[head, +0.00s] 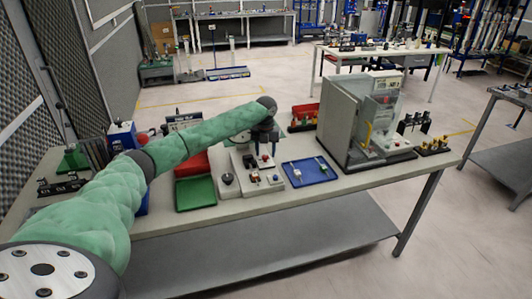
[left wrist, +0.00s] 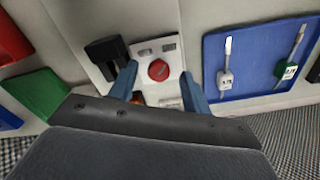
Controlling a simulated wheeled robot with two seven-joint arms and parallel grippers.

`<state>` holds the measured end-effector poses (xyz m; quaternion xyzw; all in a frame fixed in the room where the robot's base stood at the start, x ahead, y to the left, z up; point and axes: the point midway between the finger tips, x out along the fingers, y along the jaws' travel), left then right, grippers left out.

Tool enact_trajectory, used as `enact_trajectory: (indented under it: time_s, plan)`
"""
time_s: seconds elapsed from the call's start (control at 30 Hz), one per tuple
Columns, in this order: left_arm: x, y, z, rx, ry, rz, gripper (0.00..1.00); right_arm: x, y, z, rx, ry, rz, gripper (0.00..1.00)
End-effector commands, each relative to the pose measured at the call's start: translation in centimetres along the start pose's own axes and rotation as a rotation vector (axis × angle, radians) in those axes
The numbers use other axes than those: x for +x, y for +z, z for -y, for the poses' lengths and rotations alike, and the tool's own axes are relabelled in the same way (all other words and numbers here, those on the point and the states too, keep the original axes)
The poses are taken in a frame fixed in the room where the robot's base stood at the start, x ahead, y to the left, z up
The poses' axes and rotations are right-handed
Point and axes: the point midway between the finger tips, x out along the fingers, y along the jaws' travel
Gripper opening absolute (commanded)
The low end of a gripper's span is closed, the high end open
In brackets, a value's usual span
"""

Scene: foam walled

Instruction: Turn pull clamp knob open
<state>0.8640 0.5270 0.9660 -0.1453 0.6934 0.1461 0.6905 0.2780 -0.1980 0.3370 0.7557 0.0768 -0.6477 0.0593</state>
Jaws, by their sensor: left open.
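A round red knob (left wrist: 158,69) with a light mark across its face sits on a pale plate (left wrist: 145,50) in the left wrist view. In the head view the plate is part of a small pale fixture (head: 238,180) on the workbench, with several small knobs. I cannot tell for sure which one is the pull clamp knob. My left gripper (left wrist: 162,88) is open, its two blue fingers on either side of the red knob and apart from it. In the head view the left gripper (head: 264,146) hangs over the fixture. My right gripper is not in view.
A blue tray (head: 310,171) lies right of the fixture and a green tray (head: 196,192) left of it. A tall grey-and-clear enclosure (head: 340,120) stands farther right on the bench. A black block (left wrist: 106,52) stands beside the knob plate.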

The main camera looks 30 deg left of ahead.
Motion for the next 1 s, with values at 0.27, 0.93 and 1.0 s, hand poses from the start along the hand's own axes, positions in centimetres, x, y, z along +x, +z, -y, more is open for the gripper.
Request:
enact_trajectory:
  time_s: [0.27, 0.93, 1.0]
  plan:
    - [2.0, 0.0, 0.0, -0.001, -0.001, 0.0, 0.48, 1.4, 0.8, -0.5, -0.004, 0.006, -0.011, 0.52]
    - [2.3, 0.0, 0.0, -0.001, -0.001, 0.001, 0.04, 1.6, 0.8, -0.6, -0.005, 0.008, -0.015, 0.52]
    - [2.2, 0.0, 0.0, -0.004, -0.001, 0.001, 0.04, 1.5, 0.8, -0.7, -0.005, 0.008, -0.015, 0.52]
